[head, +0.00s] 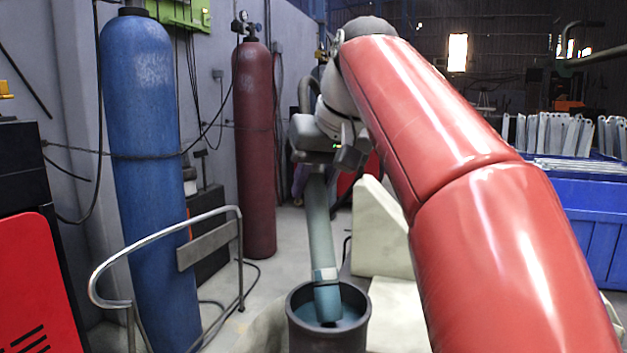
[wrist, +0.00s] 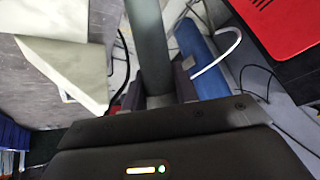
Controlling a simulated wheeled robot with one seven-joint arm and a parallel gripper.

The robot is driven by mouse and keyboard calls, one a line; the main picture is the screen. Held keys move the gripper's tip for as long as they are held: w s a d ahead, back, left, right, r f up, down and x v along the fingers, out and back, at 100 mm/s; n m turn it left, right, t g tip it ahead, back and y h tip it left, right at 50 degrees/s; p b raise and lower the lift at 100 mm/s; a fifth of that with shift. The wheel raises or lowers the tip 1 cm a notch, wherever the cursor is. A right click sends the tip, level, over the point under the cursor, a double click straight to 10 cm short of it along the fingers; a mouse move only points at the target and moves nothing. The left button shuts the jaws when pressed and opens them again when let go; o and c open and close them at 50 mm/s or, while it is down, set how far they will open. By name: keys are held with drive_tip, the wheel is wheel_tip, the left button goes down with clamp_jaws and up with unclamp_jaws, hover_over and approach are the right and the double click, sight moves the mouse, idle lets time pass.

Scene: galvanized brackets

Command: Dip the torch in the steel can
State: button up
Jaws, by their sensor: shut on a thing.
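The torch (head: 318,225) is a long grey-green tube with a pale band and a blue-green lower end. My gripper (head: 322,160) is shut on its upper part and holds it nearly upright, leaning slightly. The wrist view shows the torch (wrist: 150,45) between the two fingers (wrist: 157,88). The steel can (head: 303,338) is a dark grey open cylinder with blue-green liquid inside, below my gripper. The torch's lower end is within the can's mouth, with its dark tip at or just over the liquid; I cannot tell whether it touches. The can is not visible in the wrist view.
Pale blocks (head: 380,235) stand right behind the can. A bent metal rail (head: 165,235) and a blue gas cylinder (head: 150,170) stand to the left, with a dark red cylinder (head: 254,150) behind. A blue bin (head: 590,215) of brackets is at the right.

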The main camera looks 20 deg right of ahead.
wheel_tip(320, 180, up, 3)
drive_tip(key=shift+f+p, duration=0.1)
drive_tip(key=shift+p, duration=0.95)
drive_tip(key=shift+r, duration=2.05)
